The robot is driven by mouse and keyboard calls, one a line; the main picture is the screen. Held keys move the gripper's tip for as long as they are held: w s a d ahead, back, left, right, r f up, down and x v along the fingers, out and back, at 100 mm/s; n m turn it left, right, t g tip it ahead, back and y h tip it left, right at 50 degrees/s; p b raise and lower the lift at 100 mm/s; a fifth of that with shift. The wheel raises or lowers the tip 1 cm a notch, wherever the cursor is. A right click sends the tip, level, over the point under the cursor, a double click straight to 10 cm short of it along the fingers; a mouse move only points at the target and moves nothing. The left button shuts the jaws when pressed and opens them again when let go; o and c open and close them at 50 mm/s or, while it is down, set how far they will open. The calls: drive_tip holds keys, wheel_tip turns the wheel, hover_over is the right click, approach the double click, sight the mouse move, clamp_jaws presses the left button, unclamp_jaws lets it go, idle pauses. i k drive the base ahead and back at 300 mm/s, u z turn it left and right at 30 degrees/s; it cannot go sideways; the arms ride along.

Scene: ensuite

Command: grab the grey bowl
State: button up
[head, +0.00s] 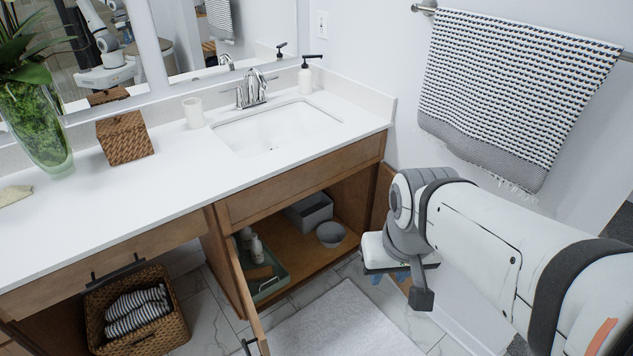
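The grey bowl (331,234) stands upright on the floor of the open cabinet under the sink, near its right front. It is round, and its inside looks empty. My arm reaches in from the right, outside the cabinet, with my gripper end (421,298) low and to the right of the bowl, clear of it.
A grey bin (309,211) stands behind the bowl. A green tray (268,283) with bottles is to its left. The open left door (247,300) juts forward. A pale rug (345,325) lies in front.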

sight(330, 235)
drive_tip(key=u, duration=3)
drive_tip(key=k, duration=1.6)
drive_tip(key=z, duration=2.2)
drive_tip(key=i, duration=1.05)
drive_tip(key=z, duration=0.05)
